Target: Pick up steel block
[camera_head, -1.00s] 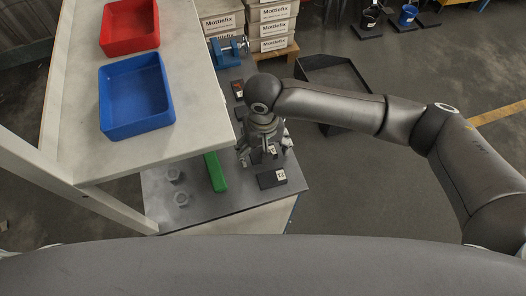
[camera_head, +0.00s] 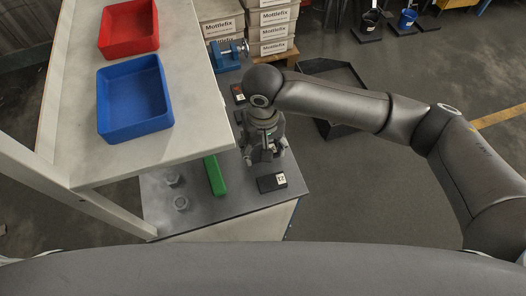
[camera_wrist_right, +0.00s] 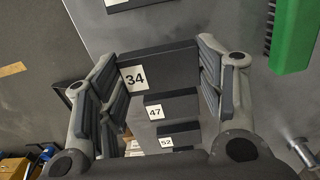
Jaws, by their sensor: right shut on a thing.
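My right gripper (camera_head: 265,156) is over the dark grey bench top. In the right wrist view its fingers are closed against the two sides of a dark grey block marked 34 (camera_wrist_right: 172,68). Similar smaller blocks marked 47 (camera_wrist_right: 176,104) and 52 (camera_wrist_right: 182,134) show beyond it. A dark block with a white label (camera_head: 271,183) lies nearer the bench's front edge, apart from the gripper. The gripper hides most of the held block in the head view, and I cannot tell whether it is clear of the bench. My left gripper is out of view.
A pale shelf (camera_head: 183,70) with a red bin (camera_head: 129,48) and a blue bin (camera_head: 163,123) overhangs the bench's left side. A blue vise (camera_head: 228,56) stands behind.

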